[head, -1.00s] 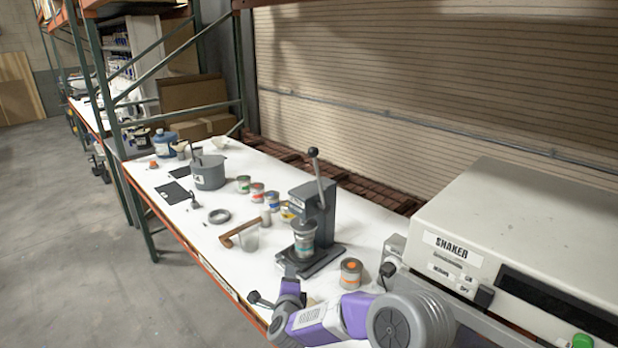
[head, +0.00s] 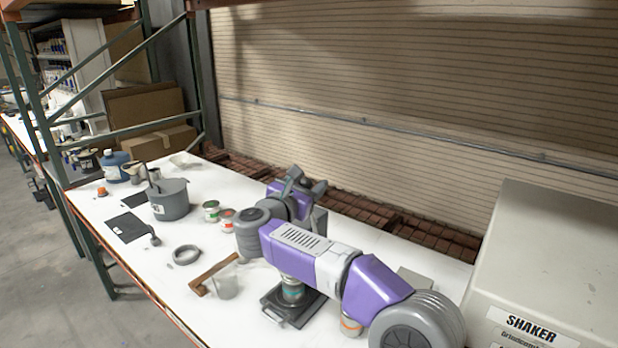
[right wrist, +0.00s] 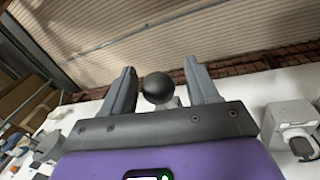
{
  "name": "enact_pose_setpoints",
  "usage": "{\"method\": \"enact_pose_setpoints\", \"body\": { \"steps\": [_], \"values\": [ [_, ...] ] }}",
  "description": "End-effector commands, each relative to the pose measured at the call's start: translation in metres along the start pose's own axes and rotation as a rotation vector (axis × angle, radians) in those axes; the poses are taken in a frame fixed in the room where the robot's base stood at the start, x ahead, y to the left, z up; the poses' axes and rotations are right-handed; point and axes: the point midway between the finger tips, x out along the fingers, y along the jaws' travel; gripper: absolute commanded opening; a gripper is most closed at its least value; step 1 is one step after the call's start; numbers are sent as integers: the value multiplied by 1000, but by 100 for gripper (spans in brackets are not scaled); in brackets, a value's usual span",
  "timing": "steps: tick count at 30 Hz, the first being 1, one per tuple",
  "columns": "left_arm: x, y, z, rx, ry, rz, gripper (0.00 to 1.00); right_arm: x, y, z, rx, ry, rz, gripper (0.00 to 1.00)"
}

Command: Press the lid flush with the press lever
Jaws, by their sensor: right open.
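The grey press stands on the white table, and its base (head: 280,312) shows below my right arm. A can (head: 292,287) sits on that base under the press; its lid is hidden behind my arm. My right gripper (head: 306,182) is raised above the press and open. In the right wrist view the black ball knob of the press lever (right wrist: 157,88) stands between the two open fingers (right wrist: 163,90), with gaps on both sides. The lever's shaft is mostly hidden. My left gripper is not in view.
A wooden-handled tool (head: 213,275), a grey ring (head: 186,255) and a grey pot (head: 170,200) lie left of the press. Small paint cans (head: 211,211) stand behind. Another can (head: 350,326) is partly under my arm. The shaker (head: 545,260) fills the right side.

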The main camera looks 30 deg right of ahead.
Motion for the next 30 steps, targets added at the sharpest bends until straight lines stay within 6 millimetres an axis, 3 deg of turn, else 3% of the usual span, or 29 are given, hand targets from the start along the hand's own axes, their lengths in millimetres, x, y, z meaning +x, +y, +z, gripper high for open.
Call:
{"method": "enact_pose_setpoints", "body": {
  "steps": [4, 13, 24, 30],
  "values": [
    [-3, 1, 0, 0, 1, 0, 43, 12, 0, 0, -2, 0, 0, 59],
    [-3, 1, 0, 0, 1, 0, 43, 14, 0, -1, -3, -1, 2, 58],
    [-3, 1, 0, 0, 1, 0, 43, 13, 0, -1, -3, 0, 2, 1],
    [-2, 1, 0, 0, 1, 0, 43, 13, 0, -1, -3, -1, 2, 0]
  ]
}}
